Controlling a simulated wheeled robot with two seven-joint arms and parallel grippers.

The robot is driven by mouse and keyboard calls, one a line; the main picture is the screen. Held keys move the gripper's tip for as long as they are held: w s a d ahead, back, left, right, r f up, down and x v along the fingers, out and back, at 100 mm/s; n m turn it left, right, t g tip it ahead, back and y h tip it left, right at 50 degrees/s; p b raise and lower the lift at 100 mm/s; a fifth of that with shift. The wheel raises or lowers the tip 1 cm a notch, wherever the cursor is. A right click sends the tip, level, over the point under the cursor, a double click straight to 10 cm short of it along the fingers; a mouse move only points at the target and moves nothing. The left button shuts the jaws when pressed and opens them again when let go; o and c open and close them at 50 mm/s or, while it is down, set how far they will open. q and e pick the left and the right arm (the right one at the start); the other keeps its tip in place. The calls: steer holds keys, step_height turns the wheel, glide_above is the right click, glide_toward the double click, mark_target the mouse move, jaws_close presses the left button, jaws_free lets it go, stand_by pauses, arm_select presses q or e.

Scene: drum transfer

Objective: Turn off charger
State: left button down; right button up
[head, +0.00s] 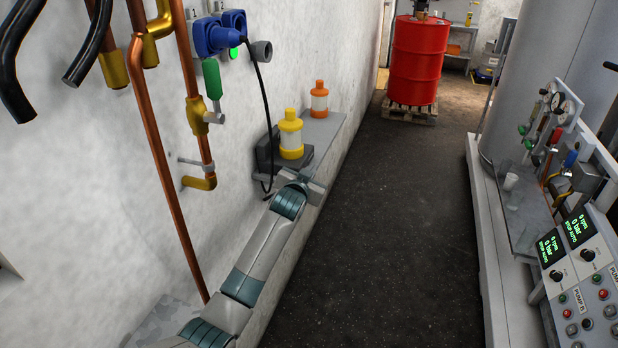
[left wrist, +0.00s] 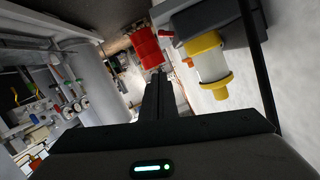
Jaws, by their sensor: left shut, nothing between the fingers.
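The charger (head: 268,152) is a dark grey box on the ledge by the left wall, with a yellow-capped bottle (head: 291,135) standing at it. A black cable runs from it up to a blue wall socket (head: 214,36) with a lit green spot. In the left wrist view the charger (left wrist: 218,22) and yellow bottle (left wrist: 208,66) show at upper right. My right gripper is out of view.
An orange-capped bottle (head: 319,98) stands farther along the ledge (head: 325,128). Copper pipes (head: 160,150) run down the left wall. A red drum (head: 418,60) stands on a pallet at the back. A pump panel (head: 580,270) is at right. The floor between is clear.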

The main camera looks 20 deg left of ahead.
arm_select(q)
steer(key=v, duration=0.3)
steer(key=shift+s+b, duration=0.2)
steer(key=shift+b, duration=0.1)
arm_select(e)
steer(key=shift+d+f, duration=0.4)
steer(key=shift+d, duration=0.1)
arm_select(q)
steer(key=shift+f, duration=0.1)
